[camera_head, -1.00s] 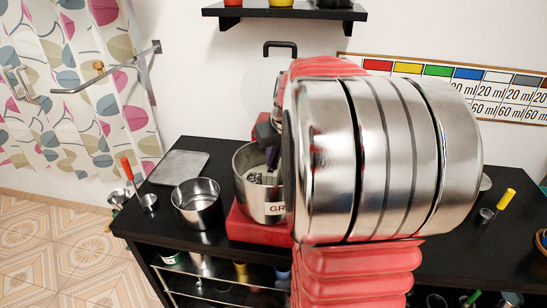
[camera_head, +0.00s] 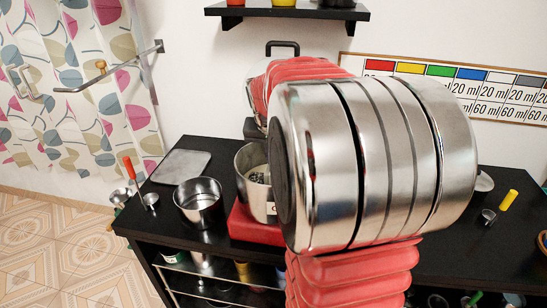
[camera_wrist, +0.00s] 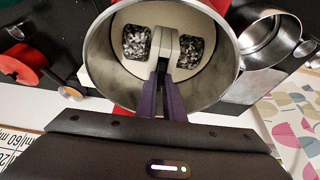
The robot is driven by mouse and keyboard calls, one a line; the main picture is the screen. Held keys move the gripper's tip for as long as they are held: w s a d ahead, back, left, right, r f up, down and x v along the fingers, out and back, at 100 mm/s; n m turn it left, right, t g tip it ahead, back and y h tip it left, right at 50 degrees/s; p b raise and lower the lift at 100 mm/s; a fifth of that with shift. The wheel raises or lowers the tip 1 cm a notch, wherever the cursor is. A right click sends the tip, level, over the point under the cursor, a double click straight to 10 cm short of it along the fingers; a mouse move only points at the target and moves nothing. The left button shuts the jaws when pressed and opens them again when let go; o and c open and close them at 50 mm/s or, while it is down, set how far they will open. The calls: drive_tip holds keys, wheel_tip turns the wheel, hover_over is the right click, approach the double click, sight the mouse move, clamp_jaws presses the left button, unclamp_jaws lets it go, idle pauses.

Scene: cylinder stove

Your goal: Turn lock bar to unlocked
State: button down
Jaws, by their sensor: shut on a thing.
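The lock bar (camera_wrist: 165,44) is a pale grey bar on a cream disc (camera_wrist: 140,20) inside a round steel pot (camera_wrist: 98,55), seen in the wrist view. Speckled square openings lie on either side of it. My gripper (camera_wrist: 164,70) has purple fingers that reach over the pot's rim and are shut on the near end of the bar. In the head view the steel pot (camera_head: 246,160) stands on a red base (camera_head: 245,226). My arm hides its right part and my fingertips there.
An empty steel pot (camera_head: 198,203) and a red-handled scoop (camera_head: 130,170) stand left on the black counter (camera_head: 165,225). A grey plate (camera_head: 180,166) lies behind. A yellow-handled scoop (camera_head: 508,200) lies right. A black shelf (camera_head: 290,11) hangs above.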

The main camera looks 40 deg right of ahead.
idle(0.6)
drive_tip(key=c, duration=1.9)
unclamp_jaws()
drive_tip(key=shift+o, duration=0.2)
drive_tip(key=v, duration=1.3)
drive_tip(key=shift+r, duration=0.35)
drive_tip(key=shift+a, duration=0.1)
